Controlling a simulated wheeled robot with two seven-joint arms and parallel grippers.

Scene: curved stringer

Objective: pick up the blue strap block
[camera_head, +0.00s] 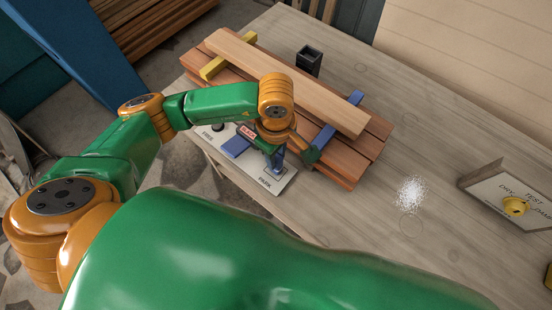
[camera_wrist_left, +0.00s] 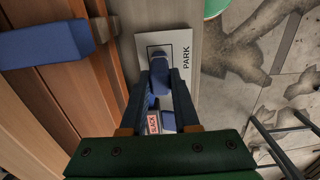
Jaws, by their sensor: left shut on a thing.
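My left gripper (camera_head: 277,160) is over the PARK end of the white panel (camera_head: 286,184). In the left wrist view, its two dark fingers (camera_wrist_left: 168,80) are shut on the blue strap block (camera_wrist_left: 160,63), which lies over or on the panel's outlined PARK area. I cannot tell whether the block touches the panel. In the head view the block is mostly hidden by the gripper. A red-and-white SLACK tag (camera_wrist_left: 153,123) shows below the block in the wrist view and beside the wrist in the head view (camera_head: 248,132). My right gripper is not in view.
Wooden planks (camera_head: 345,158) lie stacked beside the panel, with a blue bar (camera_head: 352,101) and a yellow bar (camera_head: 212,69) across them under a long top plank (camera_head: 290,80). A black cup (camera_head: 309,60) stands behind.

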